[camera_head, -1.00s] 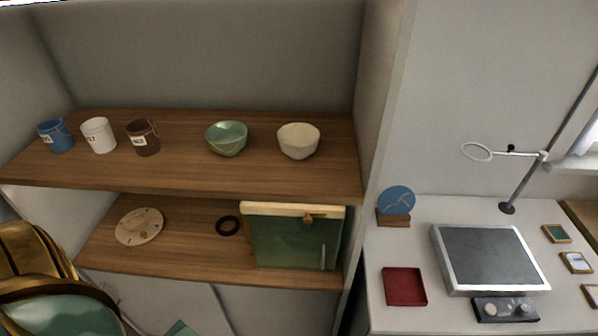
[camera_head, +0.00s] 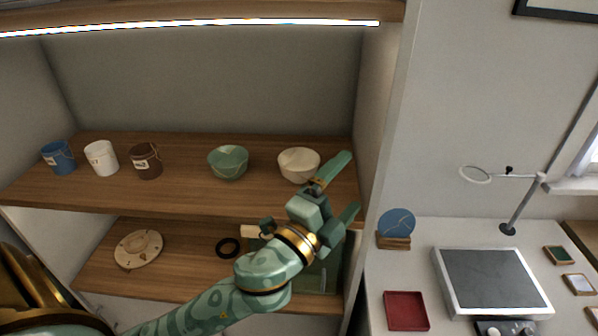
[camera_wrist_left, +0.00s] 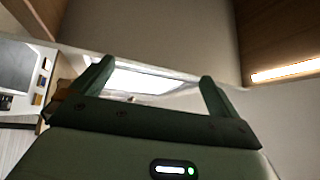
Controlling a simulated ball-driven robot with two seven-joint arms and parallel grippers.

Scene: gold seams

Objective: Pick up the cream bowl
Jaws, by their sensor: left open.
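The cream bowl (camera_head: 297,163) stands upright on the upper wooden shelf, at the right end of the row. My left gripper (camera_head: 347,184) is in front of the shelf's right end, just right of and below the bowl in the head view. It is open and empty, and its upper finger overlaps the bowl's lower right edge in the picture. I cannot tell the exact gap between them. In the left wrist view the two fingers (camera_wrist_left: 152,80) are spread apart with nothing between them, and the bowl does not show. My right gripper is not in view.
A green bowl (camera_head: 228,162) stands left of the cream bowl. Brown (camera_head: 146,161), white (camera_head: 101,158) and blue (camera_head: 58,157) pots stand further left. The cabinet's right wall (camera_head: 378,120) is close to my gripper. A lit strip (camera_head: 200,27) runs above.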

